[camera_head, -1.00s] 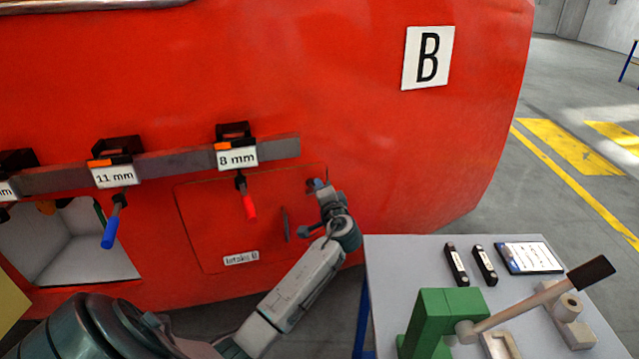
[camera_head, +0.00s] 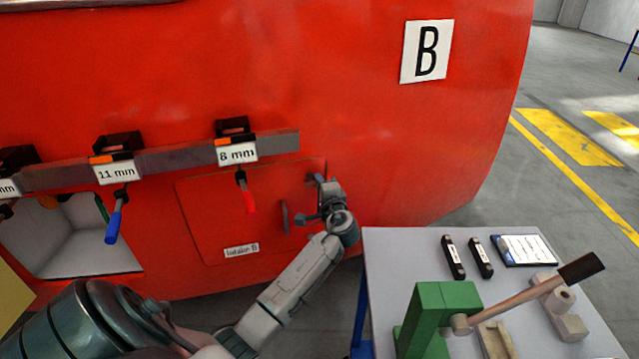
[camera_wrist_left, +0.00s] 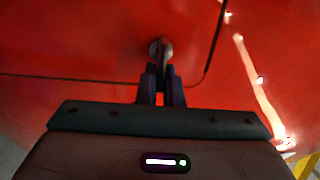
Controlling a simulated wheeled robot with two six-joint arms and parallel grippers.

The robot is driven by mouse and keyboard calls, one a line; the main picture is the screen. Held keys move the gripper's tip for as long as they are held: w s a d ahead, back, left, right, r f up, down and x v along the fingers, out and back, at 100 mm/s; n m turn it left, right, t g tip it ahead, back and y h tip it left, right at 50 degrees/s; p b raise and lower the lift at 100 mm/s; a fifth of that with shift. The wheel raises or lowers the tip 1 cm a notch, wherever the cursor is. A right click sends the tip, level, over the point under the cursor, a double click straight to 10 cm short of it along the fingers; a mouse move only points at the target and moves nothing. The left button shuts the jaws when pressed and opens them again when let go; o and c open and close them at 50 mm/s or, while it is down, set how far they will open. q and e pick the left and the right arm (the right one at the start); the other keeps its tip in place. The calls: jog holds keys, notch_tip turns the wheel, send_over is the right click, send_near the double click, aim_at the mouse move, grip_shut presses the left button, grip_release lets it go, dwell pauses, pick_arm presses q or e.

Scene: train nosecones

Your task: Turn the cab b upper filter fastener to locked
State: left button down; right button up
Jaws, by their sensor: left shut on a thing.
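My left gripper (camera_head: 322,186) is at the panel's upper right corner. In the left wrist view the gripper (camera_wrist_left: 161,80) is shut on a small grey round fastener (camera_wrist_left: 161,47) that stands at the cab surface beside the panel seam. In the head view the fingers and wrist largely hide the fastener. Its exact turned position cannot be told. My right gripper is not in view.
A rail with hanging tools marked 8 mm (camera_head: 237,153) and 11 mm (camera_head: 116,170) runs above the panel. An open recess (camera_head: 75,240) is at left.

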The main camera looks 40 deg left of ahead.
pick_arm(q)
jog(key=c, duration=1.6)
grip_release()
jog(key=shift+d, duration=0.1)
